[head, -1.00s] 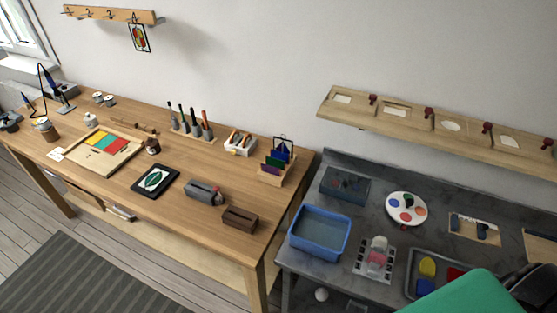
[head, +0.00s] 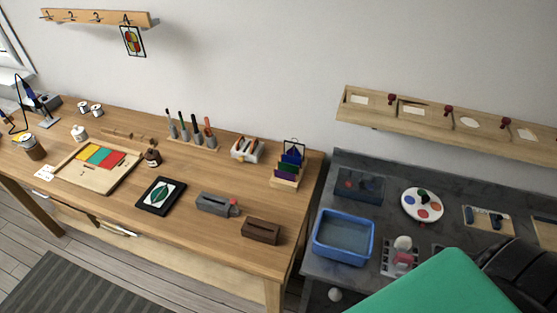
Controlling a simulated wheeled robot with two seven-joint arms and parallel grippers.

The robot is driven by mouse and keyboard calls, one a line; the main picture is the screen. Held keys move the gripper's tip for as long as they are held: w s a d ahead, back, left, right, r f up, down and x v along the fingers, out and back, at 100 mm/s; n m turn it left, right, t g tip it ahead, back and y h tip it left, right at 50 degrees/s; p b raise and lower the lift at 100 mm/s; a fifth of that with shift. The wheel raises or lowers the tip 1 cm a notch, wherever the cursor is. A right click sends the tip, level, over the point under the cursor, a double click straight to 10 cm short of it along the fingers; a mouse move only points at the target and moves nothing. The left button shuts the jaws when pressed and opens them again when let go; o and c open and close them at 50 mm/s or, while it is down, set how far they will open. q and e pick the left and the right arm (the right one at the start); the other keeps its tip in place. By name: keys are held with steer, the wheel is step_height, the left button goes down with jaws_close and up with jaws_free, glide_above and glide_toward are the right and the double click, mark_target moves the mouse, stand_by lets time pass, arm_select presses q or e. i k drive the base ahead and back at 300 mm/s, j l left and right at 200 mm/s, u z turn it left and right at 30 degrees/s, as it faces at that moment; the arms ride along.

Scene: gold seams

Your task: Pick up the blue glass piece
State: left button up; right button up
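A rack (head: 285,181) at the right end of the wooden table holds upright coloured sheets, among them a dark blue one (head: 292,155) with a purple one in front. The grey tray that held a blue, a yellow and a red piece is now almost wholly hidden behind the green and black parts at the lower right, and its blue piece does not show. I cannot tell which blue piece the task means. Neither of my grippers shows in the head view.
A blue basin (head: 343,237), a paint palette (head: 422,205) and a dark box (head: 360,185) stand on the grey bench. On the wooden table are a panel with coloured strips (head: 97,167), a framed leaf picture (head: 160,195), a grey block (head: 216,203) and a brown block (head: 261,230).

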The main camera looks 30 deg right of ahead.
mark_target(291, 159)
steer(key=i+j+z, duration=0.1)
steer(key=z, duration=1.2)
